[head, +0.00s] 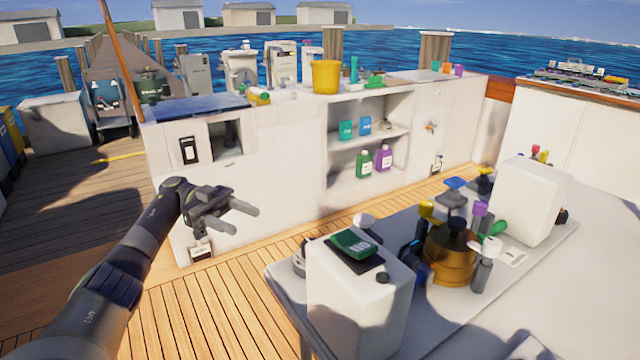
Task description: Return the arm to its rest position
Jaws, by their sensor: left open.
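My left arm comes in from the lower left and reaches up over the wooden deck. My left gripper (247,217) is at its end, in front of the white cabinet wall (285,180). Its two fingers point to the right and are spread apart with nothing between them. It is clear of the white table (455,318) at the lower right. My right gripper does not show.
On the table stand a white box with a green item on top (352,243), a brass-coloured round part (450,258) and a second white box (530,200). Shelves with bottles (363,163) are set in the cabinet. The deck (215,315) beside the table is free.

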